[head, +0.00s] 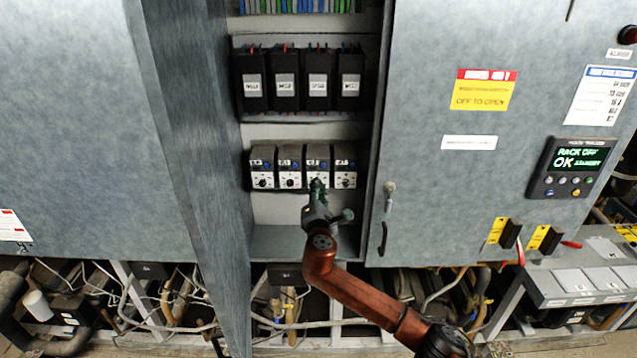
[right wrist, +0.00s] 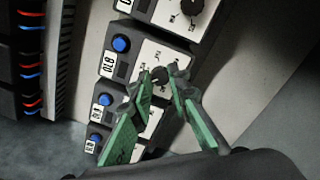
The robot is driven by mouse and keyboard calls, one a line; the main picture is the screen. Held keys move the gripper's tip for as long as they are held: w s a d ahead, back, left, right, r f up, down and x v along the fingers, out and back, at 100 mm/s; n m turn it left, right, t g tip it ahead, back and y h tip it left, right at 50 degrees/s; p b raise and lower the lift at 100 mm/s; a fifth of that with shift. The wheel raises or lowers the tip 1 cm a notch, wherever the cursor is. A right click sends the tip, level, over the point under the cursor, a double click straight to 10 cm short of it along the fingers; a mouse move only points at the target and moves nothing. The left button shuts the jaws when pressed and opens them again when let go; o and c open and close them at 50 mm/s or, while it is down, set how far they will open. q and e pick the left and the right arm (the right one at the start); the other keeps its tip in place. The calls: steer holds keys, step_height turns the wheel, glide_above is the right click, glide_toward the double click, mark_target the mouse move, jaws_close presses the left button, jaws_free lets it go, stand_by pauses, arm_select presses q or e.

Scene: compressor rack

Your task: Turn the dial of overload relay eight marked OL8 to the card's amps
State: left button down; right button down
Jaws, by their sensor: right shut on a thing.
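A row of several white-faced overload relays sits in the open bay. In the head view my right gripper (head: 317,188) reaches up to the third relay from the left (head: 318,155). In the right wrist view this relay (right wrist: 163,62) has a blue button and a label that seems to read OL8. My right gripper (right wrist: 163,77) has its green fingers on either side of the small dark dial (right wrist: 160,74), shut on it. The dial's pointer and part of the scale are hidden. A white card with blue header (head: 602,95) hangs on the right door; its values are too small to read surely.
Black contactors (head: 302,80) sit above the relays. An open door (head: 195,150) stands left of the bay, and a closed door with a handle (head: 384,235) is on the right. Pipes and cables run below.

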steer(key=shift+f+n+p, duration=0.15)
steer(key=shift+n+p, duration=0.6)
steer(key=shift+n, duration=0.35)
steer(key=shift+f, duration=0.1)
steer(key=c, duration=2.2)
jaws_free()
steer(key=o, duration=0.4)
steer(key=shift+r, duration=0.2)
steer(key=s, duration=1.2)
steer(key=shift+d+f, duration=0.15)
steer(key=shift+f, duration=0.05)
